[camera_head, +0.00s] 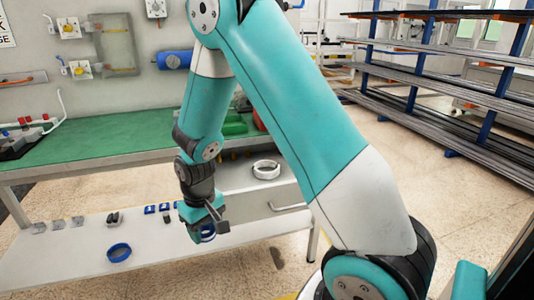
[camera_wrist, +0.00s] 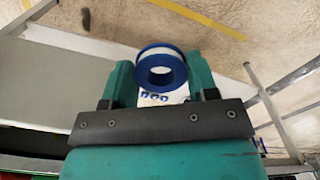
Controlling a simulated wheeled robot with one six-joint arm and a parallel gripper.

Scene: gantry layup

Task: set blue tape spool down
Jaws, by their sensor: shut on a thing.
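My gripper (camera_head: 206,226) is shut on a blue tape spool (camera_head: 207,239), over the right part of the pale lower shelf (camera_head: 165,240). In the wrist view the spool (camera_wrist: 180,70) is a blue ring with a white band, held between the two teal fingers of my gripper (camera_wrist: 161,75). From these views I cannot tell how far its underside is from the shelf. A second blue ring (camera_head: 108,254) lies flat on the shelf, left of my gripper.
A white roll (camera_head: 266,164) sits on the drawer unit at right. The green bench top (camera_head: 90,148) is above the shelf. A metal rack (camera_head: 440,70) stands at back right.

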